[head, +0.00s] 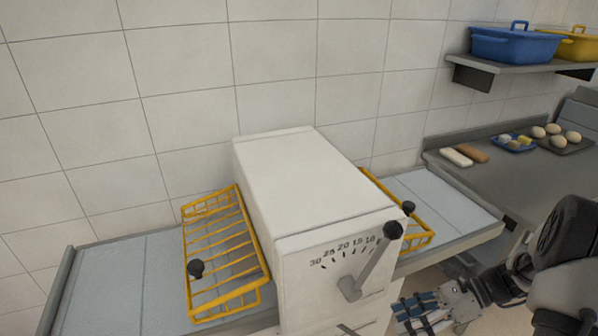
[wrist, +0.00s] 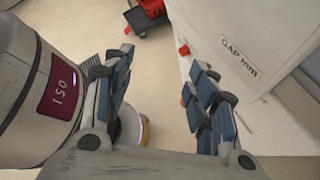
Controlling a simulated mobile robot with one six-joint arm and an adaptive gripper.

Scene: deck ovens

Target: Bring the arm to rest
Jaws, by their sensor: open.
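My gripper (head: 418,314) is at the lower right of the head view, beside and below the right end of the white machine (head: 318,185). In the wrist view my gripper (wrist: 157,68) has its two blue-padded fingers wide apart, with only floor showing between them. It is open and empty. The arm comes in from the right edge of the head view; most of it is out of frame. The wrist view shows the machine's white side (wrist: 245,45) with the label "GAP mm", close to the right finger.
The machine has a lever with a black knob (head: 393,230), yellow wire guards (head: 222,250) and belts (head: 120,280). A grey counter (head: 520,185) holds a blue tray (head: 514,146) with food. Blue (head: 515,46) and yellow bins sit on a shelf. A red-and-black object (wrist: 146,16) stands on the floor.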

